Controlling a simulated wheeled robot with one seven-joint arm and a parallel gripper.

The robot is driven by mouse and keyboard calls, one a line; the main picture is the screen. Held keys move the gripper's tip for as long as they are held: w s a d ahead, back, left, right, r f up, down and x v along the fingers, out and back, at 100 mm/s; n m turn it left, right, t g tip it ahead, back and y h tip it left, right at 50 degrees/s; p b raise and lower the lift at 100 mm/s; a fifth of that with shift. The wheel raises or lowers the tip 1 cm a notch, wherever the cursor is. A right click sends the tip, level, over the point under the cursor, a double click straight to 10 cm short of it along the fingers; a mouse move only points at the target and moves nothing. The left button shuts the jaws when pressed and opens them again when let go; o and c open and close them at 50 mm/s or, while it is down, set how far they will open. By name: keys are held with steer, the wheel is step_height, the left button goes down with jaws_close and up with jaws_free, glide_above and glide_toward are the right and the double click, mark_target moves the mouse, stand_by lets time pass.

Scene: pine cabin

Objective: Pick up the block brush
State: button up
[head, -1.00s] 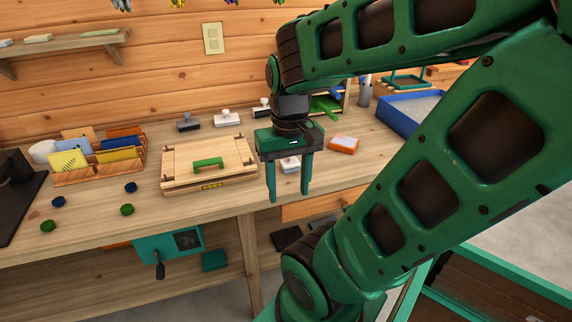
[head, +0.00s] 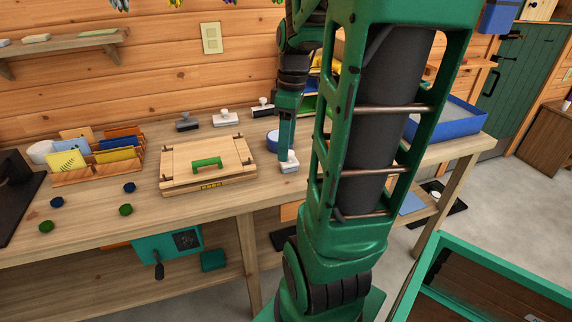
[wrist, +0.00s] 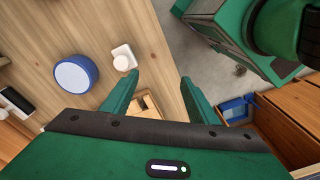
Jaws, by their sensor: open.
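I cannot clearly make out the block brush now. An orange block with a pale side, possibly the brush, showed on the bench earlier; its spot is now behind my arm in the head view, and it does not show in the wrist view. My gripper (wrist: 158,92) is open, with nothing between its fingers. In the head view my gripper (head: 287,130) is seen edge-on over the bench (head: 235,212), close to a small white block-like thing (head: 289,163). In the wrist view this white thing (wrist: 123,58) lies left of the fingers, outside them.
A blue-rimmed round thing (head: 273,141) is beside the white one. Stamp-like things (head: 226,119) stand behind. A blue tray (head: 455,124) is at the right.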

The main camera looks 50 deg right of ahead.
mark_target(290, 151)
steer(key=w+d+n, duration=0.3)
steer(key=d+n, duration=0.3)
steer(key=d, duration=0.1)
step_height(290, 151, down, 6)
steer(key=shift+w, duration=0.15)
steer(key=shift+w+a+f, duration=0.1)
steer(key=shift+w+f, duration=0.05)
steer(key=shift+f, duration=0.75)
steer(key=shift+w+a+f, duration=0.15)
steer(key=shift+f, duration=0.7)
steer(key=shift+w+a+f, duration=0.1)
steer(key=shift+w+f, duration=0.05)
steer(key=shift+f, duration=0.75)
steer(key=c, duration=1.3)
steer(key=shift+o, duration=0.2)
